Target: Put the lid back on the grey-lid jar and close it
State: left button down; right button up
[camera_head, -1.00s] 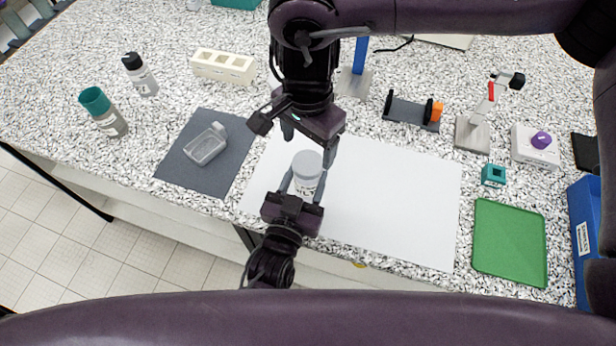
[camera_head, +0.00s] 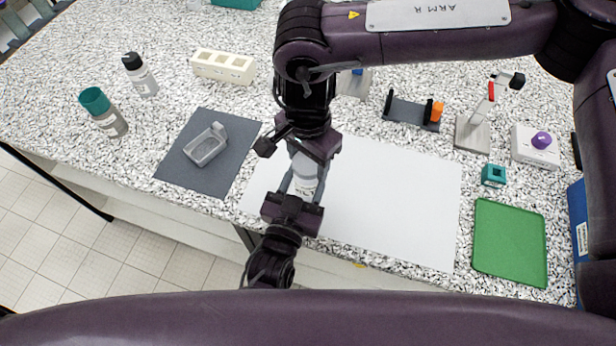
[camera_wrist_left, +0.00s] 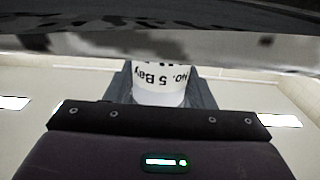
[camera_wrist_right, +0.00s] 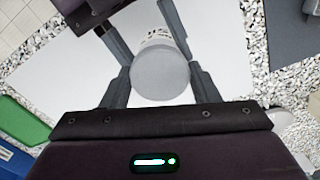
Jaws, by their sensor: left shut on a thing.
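The white jar (camera_head: 304,181) stands upright on the white mat, with its grey lid (camera_wrist_right: 160,74) resting on top. Whether the lid is tightened cannot be told. My left gripper (camera_head: 305,184) is shut on the jar's body from the front side; the jar's printed label (camera_wrist_left: 158,78) shows between its fingers in the left wrist view. My right gripper (camera_wrist_right: 161,88) is above the jar, pointing down, with its open fingers on either side of the lid. A narrow gap seems to remain beside the lid. In the head view the right gripper hides most of the lid.
Two bottles stand farther left. A green tray (camera_head: 510,243) lies at the right. A black stand (camera_head: 408,112) and a cream rack (camera_head: 222,66) are behind.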

jog(key=shift+c, duration=1.1)
jog(key=m, duration=0.6)
jog(key=shift+m, duration=0.3)
jog(key=m, duration=1.3)
jog(key=shift+m, duration=0.3)
jog(key=m, duration=0.6)
jog(key=shift+m, duration=0.3)
jog(key=m, duration=0.6)
jog(key=shift+m, duration=0.3)
jog(key=m, duration=0.6)
jog(key=shift+f+m, duration=0.1)
jog(key=shift+m, duration=0.2)
jog(key=m, duration=0.6)
jog(key=shift+m, duration=0.3)
jog(key=m, duration=0.7)
jog(key=o, duration=1.2)
jog(key=shift+c, duration=0.2)
notch_tip(320, 180, up, 12)
